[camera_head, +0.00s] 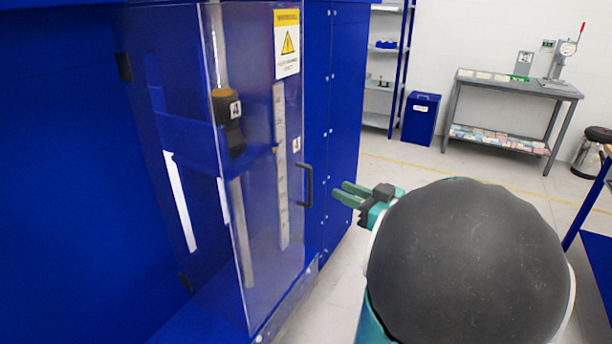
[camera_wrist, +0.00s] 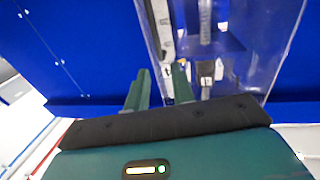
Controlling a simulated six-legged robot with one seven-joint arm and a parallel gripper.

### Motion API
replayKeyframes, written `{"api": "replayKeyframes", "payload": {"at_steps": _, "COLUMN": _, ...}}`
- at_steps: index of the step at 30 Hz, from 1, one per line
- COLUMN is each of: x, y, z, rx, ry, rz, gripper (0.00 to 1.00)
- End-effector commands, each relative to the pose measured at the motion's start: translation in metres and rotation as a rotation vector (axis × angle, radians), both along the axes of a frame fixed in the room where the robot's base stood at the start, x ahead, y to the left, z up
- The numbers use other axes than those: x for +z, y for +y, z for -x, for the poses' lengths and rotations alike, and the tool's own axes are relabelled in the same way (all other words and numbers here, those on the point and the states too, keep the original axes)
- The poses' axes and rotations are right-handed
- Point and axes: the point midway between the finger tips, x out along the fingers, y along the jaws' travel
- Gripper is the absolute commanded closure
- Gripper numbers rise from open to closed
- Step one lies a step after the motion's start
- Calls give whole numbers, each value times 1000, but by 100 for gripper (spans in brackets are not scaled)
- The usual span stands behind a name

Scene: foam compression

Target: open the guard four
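Guard four (camera_head: 258,200) is a clear panel on the front of a blue machine, with a yellow warning label and a small "4" label. It looks shut. Its black handle (camera_head: 306,185) is upright on the right edge. My gripper (camera_head: 346,192) is just right of the handle, fingers pointing at it, apparently not touching. In the wrist view my gripper (camera_wrist: 161,75) shows two green fingers apart with nothing clearly between them. The clear guard (camera_wrist: 265,40) is ahead of them there.
Behind the guard is a black cylinder unit (camera_head: 228,118) marked 4 and a pale scale (camera_head: 281,165). Blue machine panels (camera_head: 340,110) stand beside it. Open floor lies between.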

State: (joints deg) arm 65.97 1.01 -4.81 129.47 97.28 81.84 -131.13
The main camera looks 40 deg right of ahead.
Motion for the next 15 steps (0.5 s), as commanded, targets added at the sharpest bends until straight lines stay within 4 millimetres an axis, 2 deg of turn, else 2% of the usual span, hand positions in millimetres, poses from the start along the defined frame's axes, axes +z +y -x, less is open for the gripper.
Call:
{"api": "replayKeyframes", "payload": {"at_steps": 9, "x": -1, "y": 8, "z": -65, "rx": 4, "ry": 2, "rz": -2, "gripper": 76}}
{"api": "replayKeyframes", "payload": {"at_steps": 15, "x": -1, "y": 11, "z": -96, "rx": 2, "ry": 2, "rz": -2, "gripper": 76}}
